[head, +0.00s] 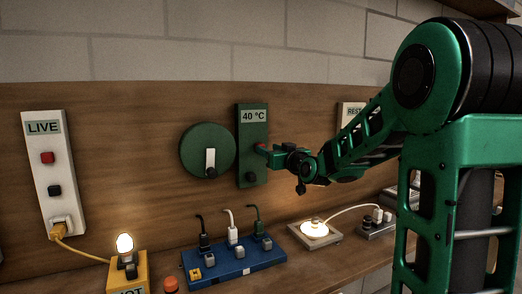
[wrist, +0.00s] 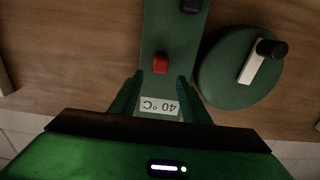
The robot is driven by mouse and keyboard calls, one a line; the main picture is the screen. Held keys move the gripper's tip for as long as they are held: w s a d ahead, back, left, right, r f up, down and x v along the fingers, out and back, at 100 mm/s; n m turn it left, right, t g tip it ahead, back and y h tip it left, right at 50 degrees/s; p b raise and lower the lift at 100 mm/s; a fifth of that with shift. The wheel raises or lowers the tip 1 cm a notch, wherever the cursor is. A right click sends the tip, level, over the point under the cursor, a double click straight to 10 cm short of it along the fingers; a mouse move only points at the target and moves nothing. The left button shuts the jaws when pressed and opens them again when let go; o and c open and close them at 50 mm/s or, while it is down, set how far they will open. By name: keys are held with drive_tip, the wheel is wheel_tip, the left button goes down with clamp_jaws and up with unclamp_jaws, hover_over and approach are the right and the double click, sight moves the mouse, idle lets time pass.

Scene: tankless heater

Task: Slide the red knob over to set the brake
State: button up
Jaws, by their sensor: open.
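The red knob (wrist: 160,64) sits on a green panel (wrist: 172,35) labelled 40 °C, which the wrist view shows upside down. In the head view the panel (head: 245,130) is mounted upright on the wooden wall, and my gripper (head: 266,150) is in front of it, mostly hiding the knob. In the wrist view my gripper (wrist: 158,88) is open, its two fingers apart on either side of the panel's label. The red knob is just beyond the fingertips, roughly centred between them, with nothing held. A black knob (wrist: 191,5) is on the same panel.
A round green dial (head: 194,142) with a white lever is close beside the panel. A white LIVE panel (head: 43,150) is at left. Below are a blue socket strip (head: 233,265), a lit lamp (head: 314,230) and a yellow box with a bulb (head: 124,245).

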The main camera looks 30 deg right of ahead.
drive_tip(key=shift+w, duration=2.95)
clamp_jaws()
